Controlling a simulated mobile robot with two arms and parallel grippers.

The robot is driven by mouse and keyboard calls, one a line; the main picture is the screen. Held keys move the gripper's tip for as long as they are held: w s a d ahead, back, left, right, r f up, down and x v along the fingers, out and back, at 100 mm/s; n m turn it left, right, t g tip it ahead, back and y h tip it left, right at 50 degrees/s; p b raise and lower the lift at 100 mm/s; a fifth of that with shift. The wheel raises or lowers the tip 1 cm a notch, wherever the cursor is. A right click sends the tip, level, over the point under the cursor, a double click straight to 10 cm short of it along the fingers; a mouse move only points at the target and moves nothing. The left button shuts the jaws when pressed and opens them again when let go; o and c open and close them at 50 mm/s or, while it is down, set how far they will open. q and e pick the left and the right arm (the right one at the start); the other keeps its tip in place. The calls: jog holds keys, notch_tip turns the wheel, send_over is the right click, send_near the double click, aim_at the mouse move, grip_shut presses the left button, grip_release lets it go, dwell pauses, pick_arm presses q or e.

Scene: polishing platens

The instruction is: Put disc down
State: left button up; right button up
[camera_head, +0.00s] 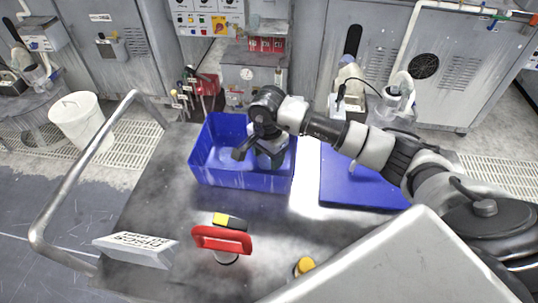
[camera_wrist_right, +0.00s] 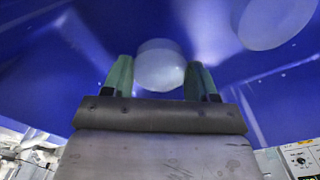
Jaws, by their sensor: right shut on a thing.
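My right gripper (camera_head: 262,157) reaches down into the blue bin (camera_head: 208,172) on the metal table. In the right wrist view, the two greenish fingers of my right gripper (camera_wrist_right: 160,80) are shut on a pale round disc (camera_wrist_right: 160,62). The blue bin's wall (camera_wrist_right: 90,35) fills the background there. A second pale round shape (camera_wrist_right: 275,20) shows at the upper right against the blue; I cannot tell how far off it is. In the head view the held disc is hidden by the gripper. I cannot tell whether it touches the bin floor. My left gripper is not in view.
A flat blue mat (camera_head: 350,188) lies right of the bin, under my right arm. A red-handled tool (camera_head: 222,240), a yellow-topped item (camera_head: 304,266) and a white lettered sign (camera_head: 137,249) are near the front. A metal rail (camera_head: 75,165) bounds the left side.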

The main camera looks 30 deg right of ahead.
aim_at(268, 158)
jog(key=shift+s+f, duration=0.1)
jog(key=o, duration=1.1)
jog(key=shift+c, duration=0.2)
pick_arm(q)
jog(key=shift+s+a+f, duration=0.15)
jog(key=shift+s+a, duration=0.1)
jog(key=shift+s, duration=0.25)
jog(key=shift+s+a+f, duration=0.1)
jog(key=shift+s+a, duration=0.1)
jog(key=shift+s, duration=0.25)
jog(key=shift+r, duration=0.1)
pick_arm(e)
jog(key=shift+r, duration=0.35)
pick_arm(q)
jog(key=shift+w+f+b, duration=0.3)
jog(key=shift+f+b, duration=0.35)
jog(key=shift+b, duration=0.1)
pick_arm(e)
notch_tip(268, 158, up, 12)
jog(key=shift+f, duration=0.15)
jog(key=shift+a, duration=0.1)
